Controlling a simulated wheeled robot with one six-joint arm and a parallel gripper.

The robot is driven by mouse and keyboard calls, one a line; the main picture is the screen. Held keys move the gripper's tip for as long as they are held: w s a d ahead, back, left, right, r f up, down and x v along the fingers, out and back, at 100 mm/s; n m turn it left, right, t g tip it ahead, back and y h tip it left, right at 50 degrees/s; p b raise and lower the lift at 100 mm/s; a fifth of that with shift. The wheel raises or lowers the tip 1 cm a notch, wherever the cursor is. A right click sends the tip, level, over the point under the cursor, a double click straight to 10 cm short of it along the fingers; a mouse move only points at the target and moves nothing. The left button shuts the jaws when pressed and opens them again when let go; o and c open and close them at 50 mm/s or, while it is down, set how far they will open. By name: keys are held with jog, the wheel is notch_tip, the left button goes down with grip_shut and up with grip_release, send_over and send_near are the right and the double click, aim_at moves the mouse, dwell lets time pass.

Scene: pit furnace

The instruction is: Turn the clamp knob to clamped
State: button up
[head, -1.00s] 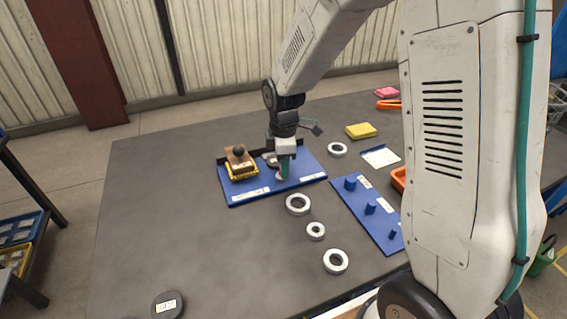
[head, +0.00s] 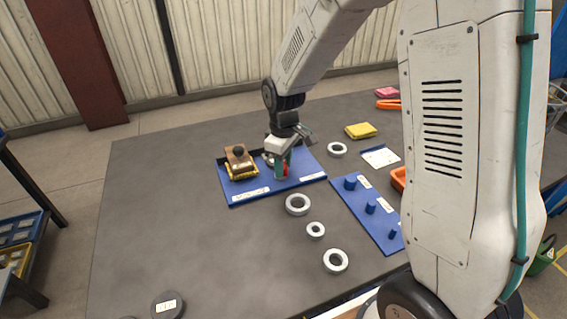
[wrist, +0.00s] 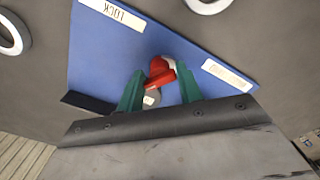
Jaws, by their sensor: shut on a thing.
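The red clamp knob (wrist: 160,72) shows in the wrist view between the two teal fingers of my gripper (wrist: 159,80). A small grey round part lies just below it. My gripper (head: 283,170) is shut on the knob, over the right half of the blue board (head: 308,167). In the head view only a sliver of red shows beside the fingers. In the wrist view a white label reading LOCK (wrist: 112,14) lies at the upper left of the board. A second white label (wrist: 227,73) to the right is too blurred to read.
A brown block with a dark knob (head: 239,158) sits on a yellow piece on the board's left. Several grey rings, one here (head: 297,204), lie in front. A blue peg board (head: 378,222) lies to the right. The table's left front is mostly clear.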

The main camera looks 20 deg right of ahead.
jog(key=m, duration=0.4)
jog(key=shift+w+m, duration=0.1)
jog(key=shift+m, duration=0.2)
jog(key=m, duration=0.3)
jog(key=shift+m, duration=0.4)
jog(key=m, duration=0.4)
jog(key=shift+r, duration=0.1)
jog(key=m, duration=0.4)
jog(key=shift+d+m, duration=0.1)
jog(key=shift+m, duration=0.2)
jog(key=o, duration=0.7)
notch_tip(320, 180, up, 8)
jog(key=shift+f, duration=0.1)
